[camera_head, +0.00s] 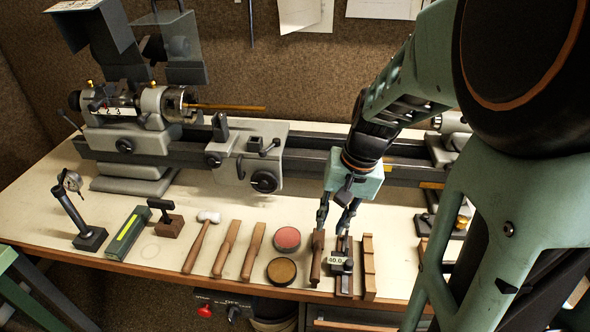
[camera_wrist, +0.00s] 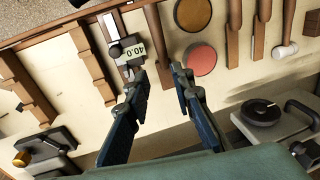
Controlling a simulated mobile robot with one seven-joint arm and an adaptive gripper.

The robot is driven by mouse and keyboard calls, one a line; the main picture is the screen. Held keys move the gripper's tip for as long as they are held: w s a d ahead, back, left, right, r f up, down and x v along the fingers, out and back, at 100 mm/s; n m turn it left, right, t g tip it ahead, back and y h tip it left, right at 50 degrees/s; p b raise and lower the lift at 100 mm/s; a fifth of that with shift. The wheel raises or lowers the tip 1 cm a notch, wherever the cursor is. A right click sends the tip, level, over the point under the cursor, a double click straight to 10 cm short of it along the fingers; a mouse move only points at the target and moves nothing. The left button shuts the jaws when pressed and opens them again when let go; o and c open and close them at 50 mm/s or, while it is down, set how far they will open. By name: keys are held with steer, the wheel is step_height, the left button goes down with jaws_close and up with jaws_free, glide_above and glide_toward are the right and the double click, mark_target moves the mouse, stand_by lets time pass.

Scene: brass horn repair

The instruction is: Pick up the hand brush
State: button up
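A dark brown wooden piece (camera_head: 317,258), which looks like the hand brush, lies near the front edge of the workbench, left of a gauge reading 40.0. It also shows in the wrist view (camera_wrist: 158,42), its near end lying between the lines of my fingers. I cannot make out bristles. My gripper (camera_head: 333,226) points down over the bench, just behind the brush and the gauge. In the wrist view my gripper (camera_wrist: 160,78) is open, with nothing held between its fingertips. I cannot tell its exact height above the bench.
The gauge (camera_head: 341,264) and a notched wooden block (camera_head: 368,268) lie close on the right. A red disc (camera_head: 287,239) and a brown disc (camera_head: 281,271) lie left, then wooden sticks and a mallet (camera_head: 201,241). A lathe (camera_head: 262,165) stands behind.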

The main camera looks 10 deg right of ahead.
mark_target(318, 253)
steer(key=shift+g, duration=0.3)
steer(key=a+f, duration=0.1)
steer(key=f, duration=0.2)
steer(key=a+f, duration=0.1)
steer(key=f, duration=0.3)
steer(key=a+f, duration=0.1)
steer(key=f, duration=0.3)
steer(key=shift+s+b, duration=0.2)
steer(key=shift+b, duration=0.1)
steer(key=shift+c, duration=0.2)
jaws_close()
